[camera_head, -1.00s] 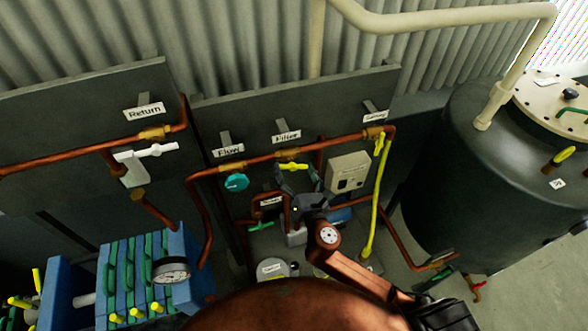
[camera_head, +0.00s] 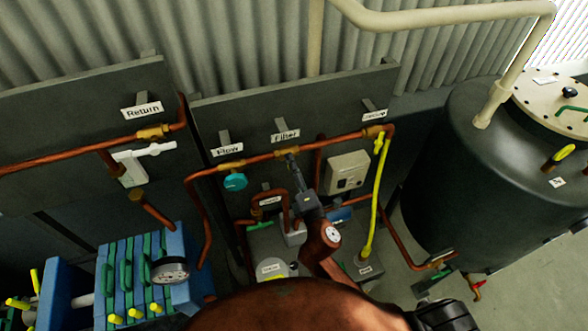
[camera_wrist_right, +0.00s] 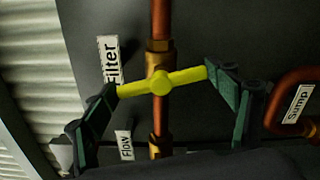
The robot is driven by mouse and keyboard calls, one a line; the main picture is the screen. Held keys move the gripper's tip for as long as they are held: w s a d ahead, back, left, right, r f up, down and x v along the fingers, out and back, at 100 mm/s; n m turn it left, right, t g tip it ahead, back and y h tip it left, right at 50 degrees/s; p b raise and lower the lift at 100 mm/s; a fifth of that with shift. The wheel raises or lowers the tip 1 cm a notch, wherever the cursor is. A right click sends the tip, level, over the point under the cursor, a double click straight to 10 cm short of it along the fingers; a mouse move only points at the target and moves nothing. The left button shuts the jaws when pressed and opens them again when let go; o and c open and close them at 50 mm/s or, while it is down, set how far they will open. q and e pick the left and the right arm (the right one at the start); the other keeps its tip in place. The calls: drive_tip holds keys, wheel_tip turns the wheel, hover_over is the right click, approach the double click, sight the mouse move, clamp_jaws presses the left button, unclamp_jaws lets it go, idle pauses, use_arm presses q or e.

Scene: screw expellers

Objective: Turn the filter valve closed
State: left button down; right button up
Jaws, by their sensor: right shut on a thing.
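In the wrist view the yellow filter valve handle (camera_wrist_right: 160,83) lies nearly square across the copper pipe (camera_wrist_right: 161,25), slightly tilted. The sign Filter (camera_wrist_right: 108,63) is beside it. My right gripper (camera_wrist_right: 162,81) has one finger against each end of the handle and is shut on it. In the head view my right gripper (camera_head: 293,160) reaches up to the pipe below the Filter sign (camera_head: 285,136) and hides the handle. My left gripper is not in view.
A teal knob (camera_head: 235,182) sits below the Flow sign, left of my gripper. A dark tank (camera_head: 480,180) stands further right. A blue plate unit with gauge (camera_head: 170,271) is lower left.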

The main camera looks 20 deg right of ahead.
drive_tip(key=shift+m, duration=1.4)
drive_tip(key=o, duration=1.2)
drive_tip(key=shift+c, duration=0.2)
drive_tip(key=s, duration=1.2)
drive_tip(key=shift+d, duration=0.2)
drive_tip(key=shift+f, duration=0.15)
